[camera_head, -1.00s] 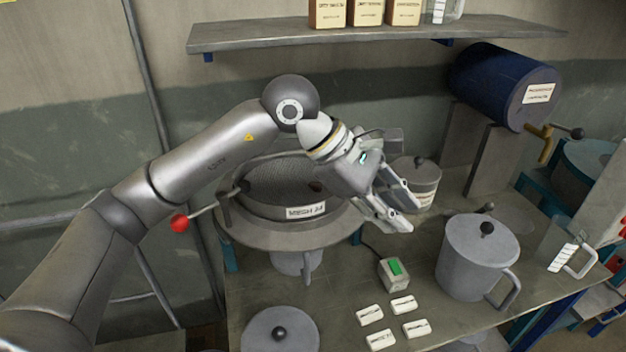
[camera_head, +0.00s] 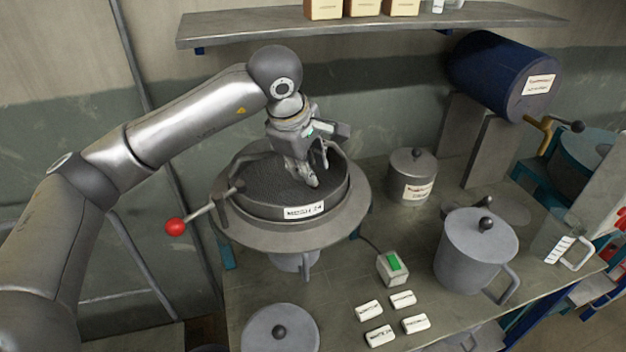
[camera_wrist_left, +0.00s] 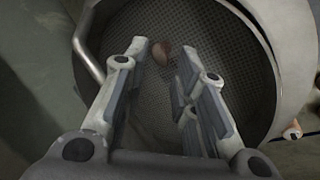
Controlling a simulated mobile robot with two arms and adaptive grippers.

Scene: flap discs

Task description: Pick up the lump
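The lump (camera_wrist_left: 161,53) is a small reddish-brown piece on the mesh of the round sieve (camera_wrist_left: 225,60) in the left wrist view. It lies beyond the fingertips, in line with the gap between them. My left gripper (camera_head: 306,183) points down over the sieve in the head view. The left wrist view shows its fingers (camera_wrist_left: 165,65) apart with nothing between them. In the head view the lump is hidden behind the gripper. The sieve has a dark mesh and a rim with a white label. My right gripper is not in view.
A lever with a red knob (camera_head: 175,227) sticks out left of the sieve. A lidded tin (camera_head: 413,178), a green-button switch box (camera_head: 392,268), a grey lidded pot (camera_head: 474,255) and several white tags (camera_head: 380,335) stand to the right. A shelf (camera_head: 380,30) runs above.

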